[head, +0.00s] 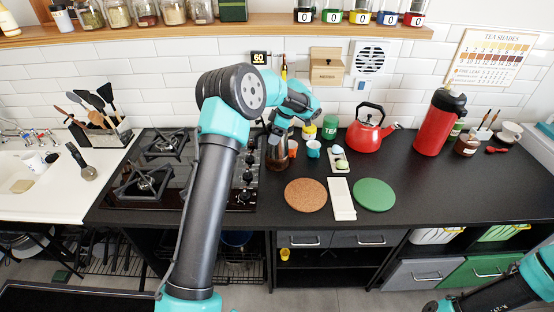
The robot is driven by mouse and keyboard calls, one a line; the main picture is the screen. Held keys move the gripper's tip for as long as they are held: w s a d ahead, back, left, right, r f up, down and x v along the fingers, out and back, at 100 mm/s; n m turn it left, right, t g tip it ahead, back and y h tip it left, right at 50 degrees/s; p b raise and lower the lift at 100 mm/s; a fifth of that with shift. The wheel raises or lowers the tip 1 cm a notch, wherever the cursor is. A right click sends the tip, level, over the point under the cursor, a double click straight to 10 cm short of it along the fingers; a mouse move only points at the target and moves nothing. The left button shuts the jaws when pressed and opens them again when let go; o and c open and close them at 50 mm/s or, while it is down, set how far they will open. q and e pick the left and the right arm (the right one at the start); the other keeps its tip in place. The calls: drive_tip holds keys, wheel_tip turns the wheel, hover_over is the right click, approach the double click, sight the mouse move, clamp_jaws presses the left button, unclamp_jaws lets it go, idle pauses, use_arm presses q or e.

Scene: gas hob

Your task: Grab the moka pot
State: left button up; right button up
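No moka pot can be made out clearly. A dark, partly see-through pot with brown at its base (276,158) stands on the black counter, just right of the hob; I cannot tell whether it is the moka pot. My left gripper (279,131) reaches down at the top of this pot, and my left arm covers part of the hob. The fingers are too small and dark to show whether they are open or touching the pot.
A red kettle (368,133), a red flask (439,122), small cups (313,149) and a green canister (330,127) stand along the back. A cork mat (305,194), white board (341,199) and green mat (374,194) lie in front. The counter's right front is clear.

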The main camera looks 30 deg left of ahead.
use_arm(q)
drive_tip(key=shift+r, duration=0.1)
drive_tip(key=c, duration=1.1)
drive_tip(key=s+d+r, duration=0.2)
drive_tip(key=s+d, duration=0.2)
drive_tip(key=s, duration=0.2)
drive_tip(key=s+d+r, duration=0.3)
drive_tip(key=s+d, duration=0.1)
drive_tip(key=s, duration=0.3)
drive_tip(key=shift+s+d, duration=0.25)
idle(0.4)
